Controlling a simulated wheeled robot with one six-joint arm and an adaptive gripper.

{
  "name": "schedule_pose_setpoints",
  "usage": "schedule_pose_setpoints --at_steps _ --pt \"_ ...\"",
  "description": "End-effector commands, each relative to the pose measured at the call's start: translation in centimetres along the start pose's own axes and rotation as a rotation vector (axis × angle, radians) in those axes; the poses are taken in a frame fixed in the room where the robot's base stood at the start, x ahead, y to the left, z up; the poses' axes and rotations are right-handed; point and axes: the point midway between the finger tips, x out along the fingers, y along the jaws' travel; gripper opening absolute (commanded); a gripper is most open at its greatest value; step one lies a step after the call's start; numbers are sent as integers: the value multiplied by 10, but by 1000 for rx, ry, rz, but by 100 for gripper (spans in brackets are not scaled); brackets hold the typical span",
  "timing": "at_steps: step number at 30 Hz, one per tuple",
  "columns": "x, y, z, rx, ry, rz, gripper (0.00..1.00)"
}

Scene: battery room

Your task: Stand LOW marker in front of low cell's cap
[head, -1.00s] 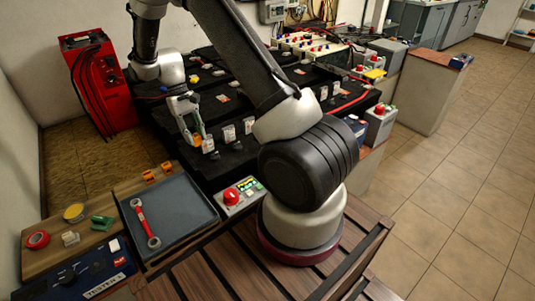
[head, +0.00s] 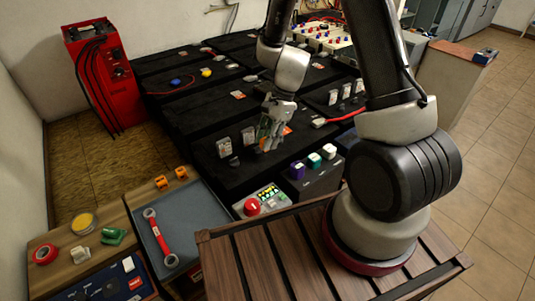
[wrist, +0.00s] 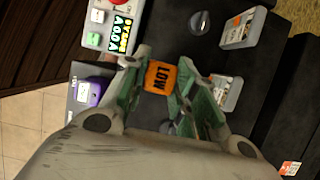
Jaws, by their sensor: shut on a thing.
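My gripper (head: 272,140) is shut on the orange LOW marker (wrist: 160,77), its lettering facing the wrist camera. In the wrist view a dark round cap (wrist: 200,21) stands clear of the gripper; another dark cap (wrist: 168,127) is partly hidden by the fingers. Which cell is the low one I cannot tell.
Upright grey cards (head: 223,147) stand near the gripper, with more cards (head: 346,91) to the right. A box with a purple knob (head: 297,170) and a panel with a red button (head: 252,206) stand in front. A tray with a wrench (head: 160,238) is at left.

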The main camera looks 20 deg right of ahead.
Motion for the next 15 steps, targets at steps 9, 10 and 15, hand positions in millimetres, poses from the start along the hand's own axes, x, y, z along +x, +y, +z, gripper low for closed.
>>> schedule_pose_setpoints --at_steps 9,10,15 --pt "39 0 -17 -1 -1 3 12" --pt "43 0 -18 -2 -1 3 12" --pt "52 0 -22 -5 0 1 12"
